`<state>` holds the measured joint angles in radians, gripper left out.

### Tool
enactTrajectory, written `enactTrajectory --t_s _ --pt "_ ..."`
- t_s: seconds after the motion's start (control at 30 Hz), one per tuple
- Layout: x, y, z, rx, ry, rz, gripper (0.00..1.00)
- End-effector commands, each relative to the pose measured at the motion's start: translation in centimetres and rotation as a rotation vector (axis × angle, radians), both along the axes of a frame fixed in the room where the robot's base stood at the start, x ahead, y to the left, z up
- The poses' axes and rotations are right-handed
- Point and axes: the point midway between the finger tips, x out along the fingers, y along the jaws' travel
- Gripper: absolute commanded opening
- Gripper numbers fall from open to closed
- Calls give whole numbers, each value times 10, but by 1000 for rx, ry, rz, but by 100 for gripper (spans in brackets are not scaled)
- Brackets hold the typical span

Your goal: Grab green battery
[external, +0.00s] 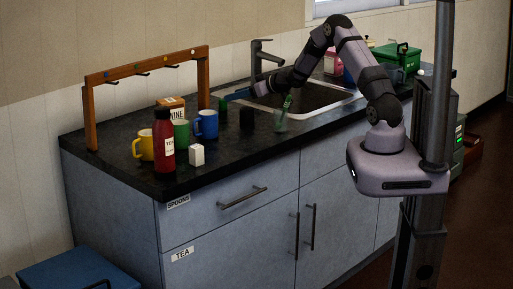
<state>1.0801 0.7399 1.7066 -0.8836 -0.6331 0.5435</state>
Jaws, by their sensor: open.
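My gripper (257,89) is above the counter at the left end of the sink, beside the faucet, and is open. The fingertips are small and dark in the external view, and I see nothing held between them. I cannot make out a clear green battery. A slim green item (287,102) stands in a small translucent cup (281,121) to the right of and below my gripper; I cannot tell what it is. At the far right, a dark boxy device (459,136) shows a green patch, partly hidden behind a post.
Left are a blue mug (207,124), green mug (181,134), yellow mug (144,145), red bottle (164,140) and white box (197,155). A wooden hook rack (148,69) stands behind. A green crate (398,54) is at the counter's far end.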

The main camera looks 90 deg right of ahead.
Motion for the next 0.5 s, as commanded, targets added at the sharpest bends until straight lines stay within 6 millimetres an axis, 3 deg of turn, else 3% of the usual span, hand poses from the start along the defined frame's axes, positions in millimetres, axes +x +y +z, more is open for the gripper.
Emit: enactTrajectory --t_s 0.2,0.5 --pt "-5 3 -9 17 -7 15 46" --pt "9 -5 -15 19 -6 13 46"
